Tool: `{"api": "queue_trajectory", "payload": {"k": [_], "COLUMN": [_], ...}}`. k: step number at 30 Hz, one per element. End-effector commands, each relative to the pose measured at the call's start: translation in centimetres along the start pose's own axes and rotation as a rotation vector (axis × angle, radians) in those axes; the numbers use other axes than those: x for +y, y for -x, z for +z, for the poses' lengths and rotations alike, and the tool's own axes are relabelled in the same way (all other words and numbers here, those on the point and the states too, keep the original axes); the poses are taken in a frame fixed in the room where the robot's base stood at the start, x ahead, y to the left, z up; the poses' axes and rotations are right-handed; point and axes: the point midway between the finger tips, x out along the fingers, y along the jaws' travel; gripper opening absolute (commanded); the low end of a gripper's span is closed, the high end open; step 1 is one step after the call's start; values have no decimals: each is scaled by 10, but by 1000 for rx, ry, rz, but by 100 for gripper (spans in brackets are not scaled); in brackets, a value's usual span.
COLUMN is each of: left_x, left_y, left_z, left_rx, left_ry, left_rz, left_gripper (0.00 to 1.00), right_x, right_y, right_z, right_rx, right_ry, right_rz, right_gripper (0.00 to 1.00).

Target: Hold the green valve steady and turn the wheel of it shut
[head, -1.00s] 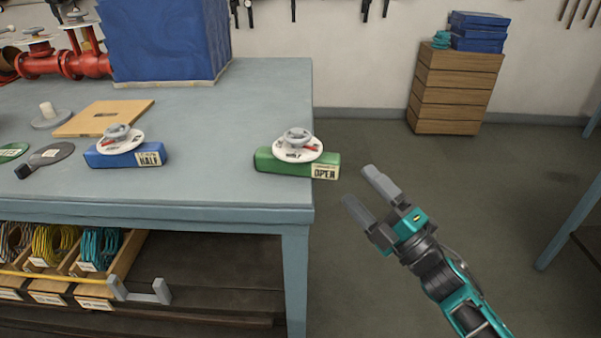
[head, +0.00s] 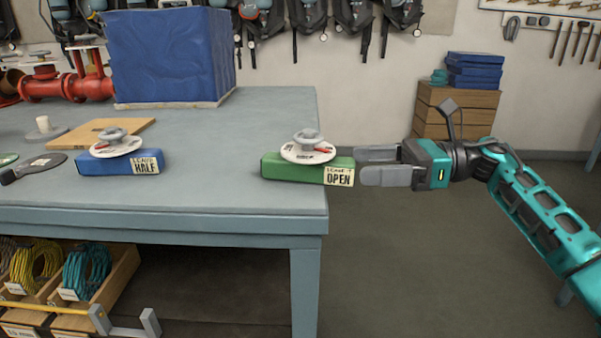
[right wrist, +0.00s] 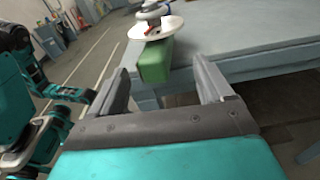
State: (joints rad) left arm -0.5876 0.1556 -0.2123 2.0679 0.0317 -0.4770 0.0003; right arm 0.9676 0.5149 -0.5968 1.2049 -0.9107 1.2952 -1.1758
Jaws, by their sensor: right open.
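The green valve (head: 290,170) lies at the right front corner of the bench, its label reading OPEN. A round white dial with a grey wheel (head: 306,137) sits on top of it. My right gripper (head: 358,165) is open and level with the valve, its fingertips at the valve's right end. In the right wrist view my right gripper (right wrist: 161,66) has its fingers apart, with the green valve (right wrist: 154,62) lined up between them. I cannot tell whether the fingers overlap its end or stop short. My left gripper is not in view.
A blue valve (head: 118,163) labelled HALF stands to the left on the bench (head: 230,195). Behind are a wooden board (head: 95,135), a blue-covered box (head: 165,55) and red pipework (head: 70,85). The bench between the two valves is clear, with open floor to the right.

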Motion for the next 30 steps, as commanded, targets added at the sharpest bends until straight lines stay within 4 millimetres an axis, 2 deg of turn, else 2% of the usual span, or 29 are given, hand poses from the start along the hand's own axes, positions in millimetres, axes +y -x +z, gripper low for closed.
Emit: {"api": "queue_trajectory", "payload": {"k": [4,8,20,24,30], "left_x": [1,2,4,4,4], "left_y": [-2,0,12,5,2], "left_z": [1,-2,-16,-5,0], "left_rx": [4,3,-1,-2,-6], "left_ry": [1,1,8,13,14], "left_rz": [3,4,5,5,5], "left_gripper": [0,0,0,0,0], "right_x": [-1,-1,0,0,0], "right_y": [4,-3,-59,-76,-91], "right_z": [0,1,1,-4,-4], "right_rx": [37,44,40,41,40], "right_ry": [43,49,46,49,47], "right_rz": [10,13,14,13,12], "right_gripper": [80,80,80,80,80]}}
